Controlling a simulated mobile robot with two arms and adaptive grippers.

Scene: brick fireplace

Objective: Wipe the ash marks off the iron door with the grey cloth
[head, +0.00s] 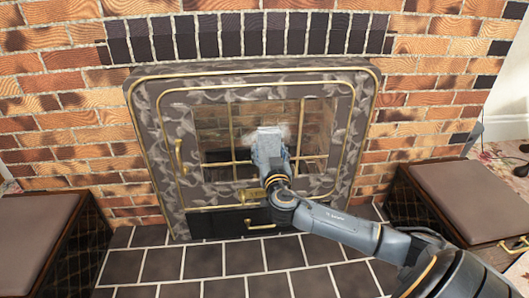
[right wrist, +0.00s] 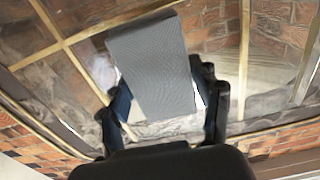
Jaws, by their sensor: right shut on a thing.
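The iron door (head: 172,135) is upright in the brick fireplace, with a leaf-patterned frame, gold trim and a glass pane behind gold bars. It fills the back of the right wrist view (right wrist: 75,85). My right gripper (head: 274,176) is in front of the lower middle of the pane, shut on the grey cloth (head: 266,143). The cloth stands up between the fingers in the right wrist view (right wrist: 152,65). Pale, hazy ash marks (right wrist: 103,70) show on the glass beside the cloth. Whether the cloth touches the glass is unclear. My left gripper is out of view.
A gold handle (head: 180,156) is on the door's left side. A dark drawer with a gold pull (head: 261,226) is below. Cushioned boxes stand at left (head: 35,222) and right (head: 465,195). The dark tiled hearth (head: 165,265) is clear.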

